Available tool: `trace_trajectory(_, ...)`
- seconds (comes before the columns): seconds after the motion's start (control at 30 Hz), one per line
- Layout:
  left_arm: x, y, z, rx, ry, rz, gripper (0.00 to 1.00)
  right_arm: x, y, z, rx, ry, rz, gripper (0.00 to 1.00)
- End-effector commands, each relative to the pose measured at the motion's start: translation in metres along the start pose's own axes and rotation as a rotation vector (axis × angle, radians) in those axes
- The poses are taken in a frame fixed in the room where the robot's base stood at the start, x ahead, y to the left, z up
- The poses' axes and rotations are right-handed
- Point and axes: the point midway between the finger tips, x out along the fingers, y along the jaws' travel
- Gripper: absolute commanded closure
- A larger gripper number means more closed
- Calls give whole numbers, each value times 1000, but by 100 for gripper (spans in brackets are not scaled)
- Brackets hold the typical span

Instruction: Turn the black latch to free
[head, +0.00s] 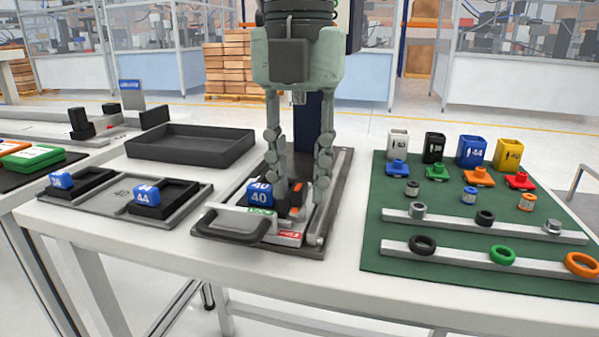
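My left gripper (300,186) points straight down over the dark fixture plate (208,228) in the middle of the table. Its two fingers are spread wide, with a gap between them. A blue block marked 40 (260,195) sits on the fixture by the left fingertip. A small dark part with an orange piece (297,188) shows between the fingers; I cannot tell whether it is the black latch. A green label (261,212) and a red label (288,234) lie at the fixture's front. A black handle (231,236) is at its front left. My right gripper is not in view.
A grey tray (121,196) with blue-topped black blocks is to the left. An empty black tray (190,145) stands behind it. A green board (385,285) with coloured cups, rings and rails is to the right. A narrow white strip separates it from the fixture.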

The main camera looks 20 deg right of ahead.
Motion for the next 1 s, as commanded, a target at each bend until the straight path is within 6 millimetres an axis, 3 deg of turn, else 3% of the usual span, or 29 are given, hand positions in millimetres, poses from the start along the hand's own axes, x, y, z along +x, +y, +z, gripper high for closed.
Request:
trace_trajectory(0.37, -3, 0, 0, 0, 0, 1, 67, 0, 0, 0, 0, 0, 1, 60)
trace_trajectory(0.8, -64, -1, 0, 0, -2, 0, 67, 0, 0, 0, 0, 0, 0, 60)
trace_trajectory(1.0, -79, 0, 0, 1, -1, 0, 67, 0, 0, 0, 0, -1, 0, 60)
